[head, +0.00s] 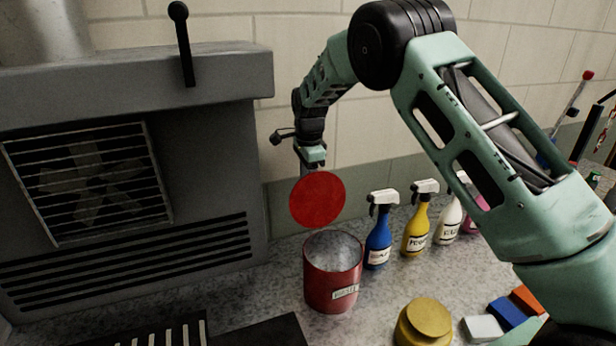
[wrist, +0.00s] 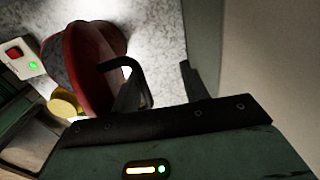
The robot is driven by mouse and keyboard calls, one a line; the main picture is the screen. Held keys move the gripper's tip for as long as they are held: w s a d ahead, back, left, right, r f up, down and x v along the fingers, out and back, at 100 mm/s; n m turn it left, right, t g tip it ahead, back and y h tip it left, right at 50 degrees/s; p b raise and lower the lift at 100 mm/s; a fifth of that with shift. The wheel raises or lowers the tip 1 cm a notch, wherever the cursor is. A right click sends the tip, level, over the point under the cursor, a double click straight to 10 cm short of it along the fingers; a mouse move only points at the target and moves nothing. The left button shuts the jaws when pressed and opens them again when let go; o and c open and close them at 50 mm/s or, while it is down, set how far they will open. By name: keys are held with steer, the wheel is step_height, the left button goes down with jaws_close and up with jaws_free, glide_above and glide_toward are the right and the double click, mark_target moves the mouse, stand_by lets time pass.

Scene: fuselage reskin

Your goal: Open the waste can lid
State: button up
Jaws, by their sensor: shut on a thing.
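The red waste can (head: 332,285) stands on the speckled counter with its mouth uncovered and its pale inside showing. A white label is on its front. Its round red lid (head: 317,200) is tipped up, nearly on edge, above the can's back rim. Its lower edge is at or very near the rim; I cannot tell if they touch. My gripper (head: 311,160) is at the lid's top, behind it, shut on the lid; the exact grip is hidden. In the wrist view, red surfaces of the lid and can (wrist: 95,55) show beside a dark curved bar.
Spray bottles, blue (head: 378,240), yellow (head: 416,230) and white (head: 449,220), stand right of the can. A brass-coloured jar (head: 424,322) and small coloured blocks (head: 508,312) are in front right. A grey vented machine (head: 130,150) fills the left. The tiled wall is close behind.

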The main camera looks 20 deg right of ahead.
steer(key=shift+w+d+r, duration=0.15)
steer(key=shift+w+r, duration=0.1)
steer(key=shift+r, duration=0.05)
step_height(320, 180, up, 17)
steer(key=s+b, duration=0.1)
steer(key=b, duration=0.3)
steer(key=shift+s+b, duration=0.3)
steer(key=shift+f, duration=0.1)
